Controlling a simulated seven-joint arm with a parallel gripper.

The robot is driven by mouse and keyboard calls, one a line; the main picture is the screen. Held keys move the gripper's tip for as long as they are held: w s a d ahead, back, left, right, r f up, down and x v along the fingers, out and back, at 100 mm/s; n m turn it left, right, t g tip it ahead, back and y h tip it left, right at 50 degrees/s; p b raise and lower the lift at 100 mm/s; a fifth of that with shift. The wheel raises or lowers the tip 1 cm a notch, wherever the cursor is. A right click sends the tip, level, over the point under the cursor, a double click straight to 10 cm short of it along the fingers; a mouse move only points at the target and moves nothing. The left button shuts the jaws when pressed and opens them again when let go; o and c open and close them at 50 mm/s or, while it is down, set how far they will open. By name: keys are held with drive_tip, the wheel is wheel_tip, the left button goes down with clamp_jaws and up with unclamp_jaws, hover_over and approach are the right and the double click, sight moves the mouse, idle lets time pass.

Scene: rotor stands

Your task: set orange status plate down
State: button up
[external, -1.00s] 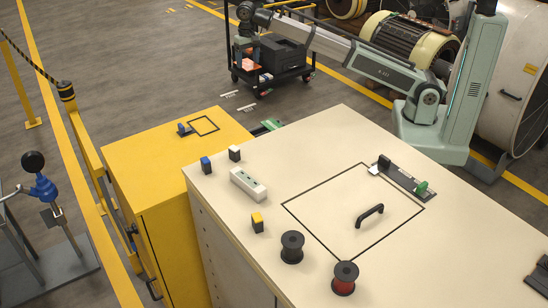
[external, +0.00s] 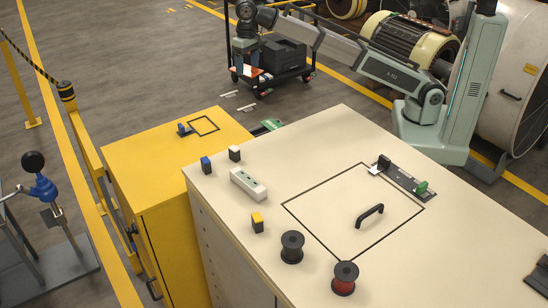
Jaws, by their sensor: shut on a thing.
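My gripper (external: 247,64) is at the far left end of my outstretched arm, pointing down over the left part of the black cart (external: 289,73). Its fingers are small and dark in this view, and they are shut on the orange status plate (external: 250,69). Only a small orange patch of the plate shows at the fingertips. The rest is hidden or too small to make out. I cannot tell whether the plate touches the cart's surface.
A black case (external: 284,52) stands on the cart, right of my gripper. A yellow cabinet (external: 165,150) with a black-outlined square (external: 204,125) and a cream cabinet (external: 330,135) with spools and small blocks stand in front. Grey floor lies left of the cart.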

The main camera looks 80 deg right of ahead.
drive_tip(key=s+a+n, duration=0.2)
drive_tip(key=s+a, duration=0.2)
drive_tip(key=a, duration=0.4)
drive_tip(key=s+a+n, duration=0.1)
drive_tip(key=s+a, duration=0.3)
drive_tip(key=a, duration=0.4)
drive_tip(key=n, duration=0.3)
hover_over(287, 157)
drive_tip(key=shift+d+f, duration=0.1)
drive_tip(key=shift+f, duration=7.4)
drive_tip(key=shift+f, duration=0.1)
drive_tip(key=o, duration=1.1)
wheel_tip(287, 157, up, 12)
drive_tip(key=shift+r, duration=0.15)
